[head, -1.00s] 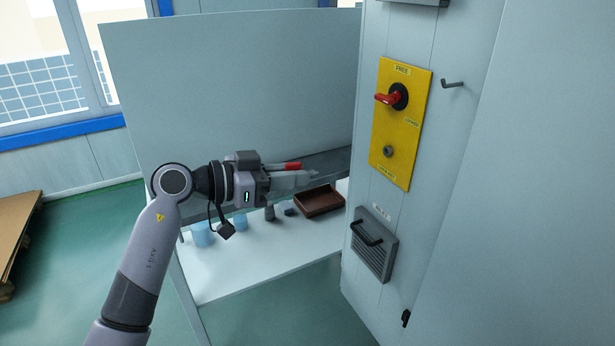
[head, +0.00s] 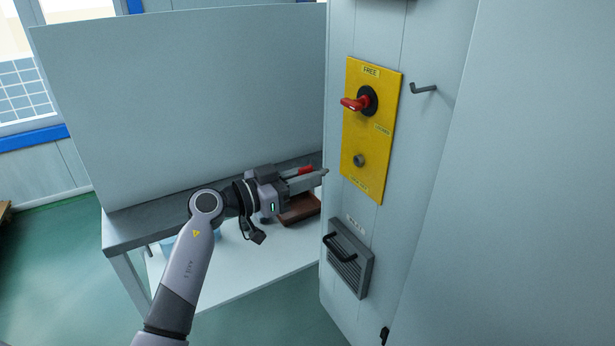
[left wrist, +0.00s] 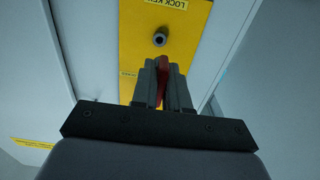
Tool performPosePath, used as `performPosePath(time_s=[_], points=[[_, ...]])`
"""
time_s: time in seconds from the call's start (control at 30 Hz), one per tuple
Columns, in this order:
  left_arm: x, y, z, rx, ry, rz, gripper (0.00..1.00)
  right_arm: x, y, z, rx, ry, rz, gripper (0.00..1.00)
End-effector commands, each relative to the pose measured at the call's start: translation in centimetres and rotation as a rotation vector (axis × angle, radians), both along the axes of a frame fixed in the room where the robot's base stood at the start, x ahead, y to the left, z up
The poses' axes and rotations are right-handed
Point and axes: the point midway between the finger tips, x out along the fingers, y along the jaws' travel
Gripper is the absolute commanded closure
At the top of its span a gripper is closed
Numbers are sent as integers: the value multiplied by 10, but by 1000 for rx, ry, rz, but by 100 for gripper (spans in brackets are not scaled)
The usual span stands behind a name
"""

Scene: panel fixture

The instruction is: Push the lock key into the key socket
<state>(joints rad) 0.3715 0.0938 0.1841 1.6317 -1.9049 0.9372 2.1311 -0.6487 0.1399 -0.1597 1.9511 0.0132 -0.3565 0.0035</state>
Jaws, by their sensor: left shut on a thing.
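My left gripper (head: 320,174) is shut on the red lock key (head: 306,170), level in front of the panel and just left of it. In the left wrist view the red key (left wrist: 162,84) sits between the two grey fingers (left wrist: 164,66). The grey round key socket (head: 359,160) is on the lower half of the yellow panel (head: 361,130). The socket shows in the left wrist view (left wrist: 159,40) just beyond the fingertips, with a gap between. The key's tip is hard to make out. My right gripper is not in view.
A red rotary handle (head: 357,102) on a black disc sits above the socket. A grey hook (head: 424,89) is to the right, and a vented box with a black handle (head: 350,262) below. A bench (head: 150,226) with a brown tray (head: 300,211) stands behind my arm.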

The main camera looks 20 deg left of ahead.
Motion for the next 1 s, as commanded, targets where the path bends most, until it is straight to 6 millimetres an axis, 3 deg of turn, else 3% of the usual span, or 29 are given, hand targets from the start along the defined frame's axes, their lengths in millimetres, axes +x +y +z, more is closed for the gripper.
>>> performPosePath(time_s=[0.17,0.4,1.0], points=[[0,0,1,-1,1,-1,100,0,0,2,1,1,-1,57],[0,0,5,-1,4,-2,100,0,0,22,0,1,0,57],[42,-33,1,-1,1,-2,100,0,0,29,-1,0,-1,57]])
